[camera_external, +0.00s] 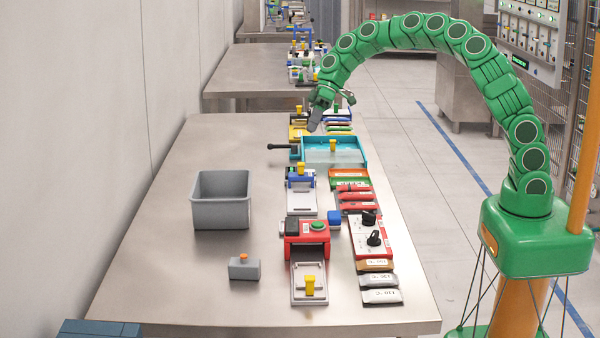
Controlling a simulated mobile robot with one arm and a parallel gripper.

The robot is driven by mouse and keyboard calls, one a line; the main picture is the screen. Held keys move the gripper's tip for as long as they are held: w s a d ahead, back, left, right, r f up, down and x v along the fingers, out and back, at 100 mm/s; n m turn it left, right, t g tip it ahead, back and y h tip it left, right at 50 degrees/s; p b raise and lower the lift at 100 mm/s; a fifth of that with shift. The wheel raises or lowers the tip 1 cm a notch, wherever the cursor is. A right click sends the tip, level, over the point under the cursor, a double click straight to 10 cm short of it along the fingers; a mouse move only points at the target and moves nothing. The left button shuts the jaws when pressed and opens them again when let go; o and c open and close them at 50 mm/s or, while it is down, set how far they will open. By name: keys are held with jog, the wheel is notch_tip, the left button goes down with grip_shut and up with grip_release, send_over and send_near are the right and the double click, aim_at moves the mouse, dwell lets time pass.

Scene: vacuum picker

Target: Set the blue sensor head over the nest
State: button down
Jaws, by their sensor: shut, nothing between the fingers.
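A blue bridge-like head (292,182) stands at the far end of a pale grey slide plate (301,203) in the middle of the table, with a yellow piece (301,168) at it. I cannot tell for sure which blue part is the sensor head, and the nest is not clearly identifiable. My green gripper (313,124) is shut and empty. In the picture it is above and beyond the blue bridge, near the far left corner of the teal tray.
A teal tray (364,150) with a black handle lies beyond the blue bridge. A red unit (305,239) with a green button stands nearer. A grey bin (221,213) and a grey block (243,271) stand left. Switches and labelled strips line the right. The left tabletop is mostly clear.

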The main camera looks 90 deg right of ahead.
send_near(301, 175)
jog(key=w+d+f, duration=0.1)
jog(key=d, duration=0.1)
jog(key=w+d+f, duration=0.2)
jog(key=shift+d+f, duration=0.15)
jog(key=shift+f, duration=0.05)
jog(key=shift+w+a+f, duration=0.1)
jog(key=shift+a+f, duration=0.05)
jog(key=shift+a, duration=0.35)
jog(key=shift+w+a+f, duration=0.1)
jog(key=shift+a+f, duration=0.05)
jog(key=shift+a, duration=1.55)
jog(key=a, duration=1.1)
jog(key=shift+a, duration=0.1)
